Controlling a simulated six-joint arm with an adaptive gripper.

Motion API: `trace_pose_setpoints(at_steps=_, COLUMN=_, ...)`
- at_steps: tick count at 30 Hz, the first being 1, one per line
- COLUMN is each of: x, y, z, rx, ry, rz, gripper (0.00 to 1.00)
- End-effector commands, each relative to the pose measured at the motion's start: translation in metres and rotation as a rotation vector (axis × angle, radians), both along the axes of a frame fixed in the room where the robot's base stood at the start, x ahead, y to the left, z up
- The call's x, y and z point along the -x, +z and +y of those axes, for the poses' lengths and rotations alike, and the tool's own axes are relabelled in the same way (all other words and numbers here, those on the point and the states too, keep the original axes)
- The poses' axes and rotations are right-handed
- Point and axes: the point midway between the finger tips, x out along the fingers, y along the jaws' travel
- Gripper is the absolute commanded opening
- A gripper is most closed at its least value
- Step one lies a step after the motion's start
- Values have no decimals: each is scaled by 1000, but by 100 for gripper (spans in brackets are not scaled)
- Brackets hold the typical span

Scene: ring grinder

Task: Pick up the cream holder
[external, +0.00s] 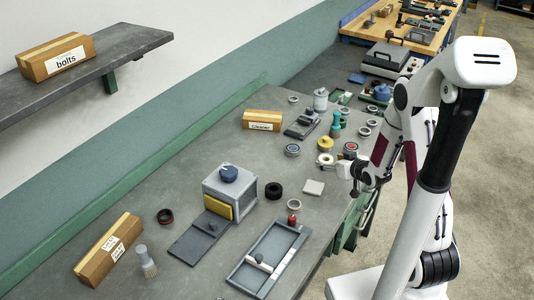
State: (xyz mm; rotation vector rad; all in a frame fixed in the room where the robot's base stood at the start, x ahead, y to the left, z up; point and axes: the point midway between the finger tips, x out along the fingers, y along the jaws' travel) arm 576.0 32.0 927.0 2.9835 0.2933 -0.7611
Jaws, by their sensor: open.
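I cannot tell for certain which piece is the cream holder. A small cream round piece (326,160) lies on the grey bench just left of my gripper, with a yellow piece (324,143) behind it. A pale square block (313,187) lies nearer the front. A white piece with a dark knob (260,263) sits in the grey tray (246,284). My gripper (343,170) is open above the right edge of the bench, near the cream round piece and apparently apart from it. Its fingertips are small in this view.
A grey box machine (230,190) with a blue knob stands mid-bench. Several rings and small pots crowd the bench around my gripper. Cardboard boxes (263,120) (108,249) lie along the wall side. The bench left of the machine is mostly clear.

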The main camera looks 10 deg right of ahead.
Motion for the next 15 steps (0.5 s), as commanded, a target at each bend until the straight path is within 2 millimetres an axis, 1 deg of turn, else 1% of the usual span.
trace_pose_setpoints(at_steps=9, x=-29, y=-14, z=2, rx=0, ry=1, rz=0, gripper=59)
trace_pose_setpoints(at_steps=15, x=-38, y=-20, z=4, rx=0, ry=1, rz=1, gripper=59)
